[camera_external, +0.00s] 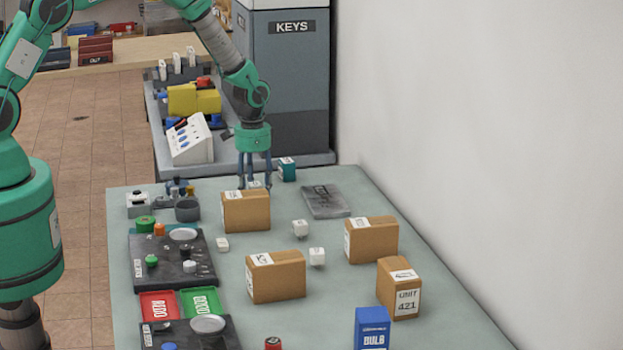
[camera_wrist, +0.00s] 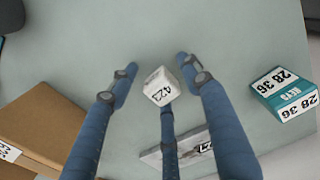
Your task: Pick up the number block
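A white number block (camera_wrist: 162,86) with black digits, which look like 423, sits on the pale grey-green table (camera_wrist: 110,25) in the wrist view. My gripper (camera_wrist: 157,66) has three blue fingers spread around it. A gap shows between the left finger and the block; the right finger is close beside it, and I cannot tell whether they touch. The third finger's tip is just below the block in the picture. In the external view my gripper (camera_external: 254,185) points down at the table's far end, and the block (camera_external: 254,184) shows partly between the fingers.
A cardboard box (camera_external: 246,212) stands close in front of my gripper. A teal box (camera_external: 287,169) is just right, and a grey plate (camera_external: 326,201) lies farther right. Other white blocks (camera_external: 300,228) lie among more cardboard boxes (camera_external: 276,278). Black trays (camera_external: 150,268) line the left.

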